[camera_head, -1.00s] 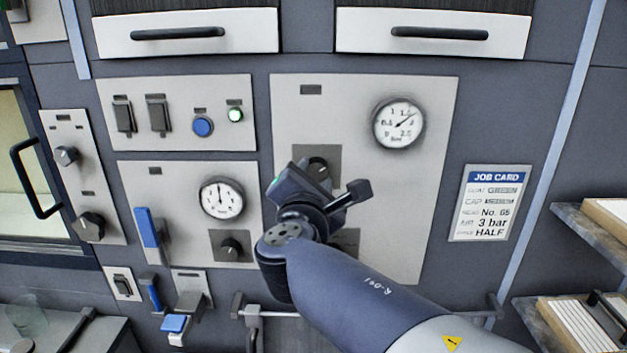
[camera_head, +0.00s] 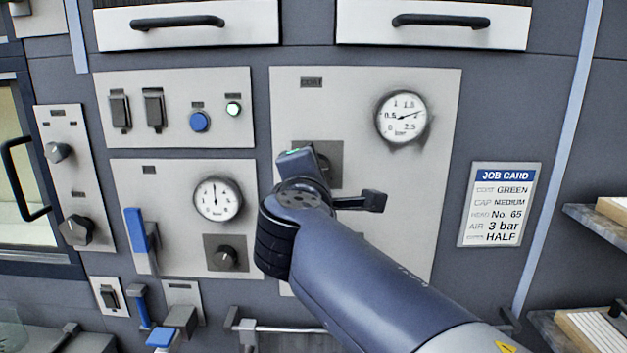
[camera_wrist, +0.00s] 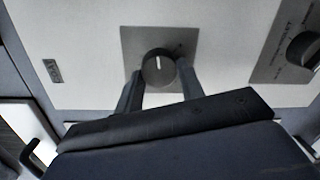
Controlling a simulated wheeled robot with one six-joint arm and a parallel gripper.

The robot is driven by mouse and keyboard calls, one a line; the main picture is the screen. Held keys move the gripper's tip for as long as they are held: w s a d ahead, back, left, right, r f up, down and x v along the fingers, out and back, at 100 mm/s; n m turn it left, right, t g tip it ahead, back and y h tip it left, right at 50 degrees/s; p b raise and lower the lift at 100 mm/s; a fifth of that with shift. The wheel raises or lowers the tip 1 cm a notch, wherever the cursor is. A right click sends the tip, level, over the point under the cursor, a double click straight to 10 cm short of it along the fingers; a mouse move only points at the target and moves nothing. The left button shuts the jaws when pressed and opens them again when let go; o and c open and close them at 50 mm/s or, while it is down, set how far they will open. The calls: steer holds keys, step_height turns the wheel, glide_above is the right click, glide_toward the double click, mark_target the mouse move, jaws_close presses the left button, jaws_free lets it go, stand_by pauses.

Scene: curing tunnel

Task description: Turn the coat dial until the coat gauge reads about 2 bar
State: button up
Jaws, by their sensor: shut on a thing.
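The coat panel (camera_head: 400,220) is a light grey plate with a COAT label (camera_head: 311,83). Its round white coat gauge (camera_head: 402,117) has its needle pointing right and slightly up, at about 2. The coat dial (camera_wrist: 158,68) is a dark round knob with a white mark pointing nearly straight up, on a grey square plate (camera_wrist: 187,40). My gripper (camera_wrist: 160,76) is shut on the coat dial, one finger on each side. In the head view my gripper (camera_head: 305,165) and wrist hide most of the dial.
A second gauge (camera_head: 217,198) with its own dial (camera_head: 227,257) and a blue lever (camera_head: 137,230) sit to the left. Another dark knob (camera_wrist: 303,48) is at the right of the wrist view. A rail (camera_head: 270,327) runs below. A job card (camera_head: 500,205) hangs on the right.

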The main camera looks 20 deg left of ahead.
stand_by(0.4)
steer(key=o, duration=1)
steer(key=s, duration=0.3)
steer(key=s+d+b, duration=0.1)
steer(key=s, duration=0.3)
steer(key=s+d+b, duration=0.1)
steer(key=s, duration=0.2)
steer(key=shift+s+r, duration=0.25)
steer(key=shift+s, duration=0.1)
steer(key=shift+w, duration=0.1)
steer(key=w, duration=0.3)
steer(key=w+a+p, duration=0.1)
steer(key=w, duration=0.3)
steer(key=w+a+p, duration=0.1)
steer(key=w, duration=0.2)
steer(key=shift+w+f, duration=0.2)
